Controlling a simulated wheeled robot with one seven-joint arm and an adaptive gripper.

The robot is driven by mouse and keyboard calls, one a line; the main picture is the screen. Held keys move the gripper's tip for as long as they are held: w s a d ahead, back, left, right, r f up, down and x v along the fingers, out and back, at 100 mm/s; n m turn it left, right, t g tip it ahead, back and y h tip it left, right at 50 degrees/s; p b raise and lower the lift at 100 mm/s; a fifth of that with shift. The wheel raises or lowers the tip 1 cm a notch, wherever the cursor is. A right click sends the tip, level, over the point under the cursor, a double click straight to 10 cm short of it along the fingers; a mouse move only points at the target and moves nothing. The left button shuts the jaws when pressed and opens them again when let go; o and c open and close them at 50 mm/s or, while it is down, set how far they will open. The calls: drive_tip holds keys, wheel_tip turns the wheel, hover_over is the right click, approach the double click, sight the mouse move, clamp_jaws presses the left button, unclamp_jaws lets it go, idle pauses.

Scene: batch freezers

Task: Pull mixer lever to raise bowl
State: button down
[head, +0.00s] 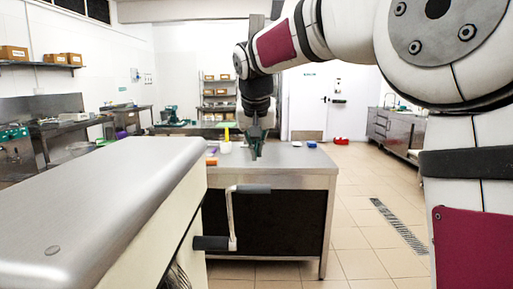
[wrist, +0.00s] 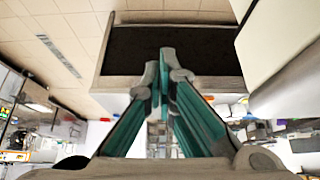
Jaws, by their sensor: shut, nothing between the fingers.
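The mixer (head: 110,190) fills the lower left of the head view, with a brushed metal top and a cream side. Its lever (head: 232,215) sticks out of the side, a pale crank arm with a dark grip at the top and a dark hub at the bottom. My gripper (head: 256,152) hangs above and beyond the lever, apart from it, in front of the metal table. In the wrist view my gripper (wrist: 164,62) has its fingertips together and holds nothing. The lever cannot be made out there. The bowl is not visible.
A metal table (head: 290,165) with a dark front stands behind the lever, with small items on top. A floor drain (head: 399,225) runs along the open tiled floor on the right. Shelves with boxes (head: 72,59) and counters line the walls.

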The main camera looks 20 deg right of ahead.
drive_tip(key=x, duration=0.7)
drive_tip(key=s, duration=0.2)
drive_tip(key=s+a, duration=0.1)
drive_tip(key=s, duration=0.1)
drive_tip(key=shift+a+f, duration=0.2)
drive_tip(key=shift+s, duration=0.1)
